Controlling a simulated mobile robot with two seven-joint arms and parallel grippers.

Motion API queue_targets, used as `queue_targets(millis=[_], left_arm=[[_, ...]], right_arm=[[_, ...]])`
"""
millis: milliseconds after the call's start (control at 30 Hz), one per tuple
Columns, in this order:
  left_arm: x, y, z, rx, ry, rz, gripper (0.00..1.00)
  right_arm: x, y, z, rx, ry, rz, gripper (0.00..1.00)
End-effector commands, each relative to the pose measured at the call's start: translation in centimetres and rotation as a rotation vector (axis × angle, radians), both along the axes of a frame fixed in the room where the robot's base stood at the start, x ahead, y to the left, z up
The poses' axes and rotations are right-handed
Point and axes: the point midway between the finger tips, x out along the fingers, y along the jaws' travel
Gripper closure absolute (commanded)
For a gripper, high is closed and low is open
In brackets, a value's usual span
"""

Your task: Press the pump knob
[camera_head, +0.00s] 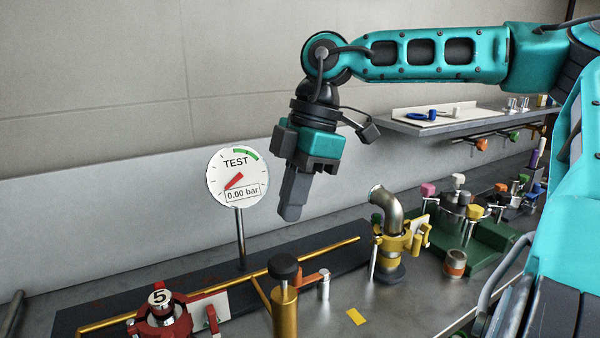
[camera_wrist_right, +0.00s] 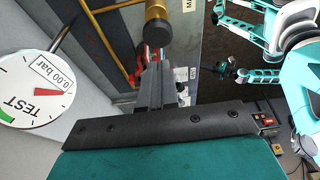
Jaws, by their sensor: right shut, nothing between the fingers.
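The pump knob (camera_head: 284,266) is a round black cap on an upright brass cylinder (camera_head: 286,312) at the front of the bench. The knob also shows in the wrist view (camera_wrist_right: 153,33), just beyond my fingertips. My right gripper (camera_head: 290,212) is shut and empty, pointing down above the bench. It appears above and behind the knob in the head view, with a clear gap. Its closed fingers show in the wrist view (camera_wrist_right: 155,70). My left gripper is not in the head view; teal arm parts show in the wrist view, too small to tell its jaws.
A round TEST gauge (camera_head: 237,178) reads 0.00 bar on a post left of my gripper. A red clamp fitting (camera_head: 160,312) marked 5 stands left of the pump. A bent steel pipe (camera_head: 386,212) with a yellow clamp stands to its right. A shelf (camera_head: 440,124) is behind.

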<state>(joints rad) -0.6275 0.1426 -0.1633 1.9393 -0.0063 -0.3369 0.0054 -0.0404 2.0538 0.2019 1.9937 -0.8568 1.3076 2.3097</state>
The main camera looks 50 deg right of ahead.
Motion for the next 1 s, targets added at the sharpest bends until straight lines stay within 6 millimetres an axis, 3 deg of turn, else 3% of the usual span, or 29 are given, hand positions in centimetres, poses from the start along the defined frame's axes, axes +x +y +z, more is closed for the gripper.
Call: queue_targets(millis=[200,400,833,1000], left_arm=[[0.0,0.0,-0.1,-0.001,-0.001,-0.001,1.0],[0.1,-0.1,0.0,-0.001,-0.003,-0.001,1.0],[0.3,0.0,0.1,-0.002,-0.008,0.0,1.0],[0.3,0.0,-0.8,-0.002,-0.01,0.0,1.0]], right_arm=[[0.2,0.8,-4.1,0.003,0.002,0.001,1.0],[0.2,0.7,-6.2,0.001,0.0,-0.002,1.0],[0.2,0.7,-6.6,0.0,-0.002,-0.002,1.0],[0.2,0.7,-7.6,-0.001,0.0,-0.001,1.0]])
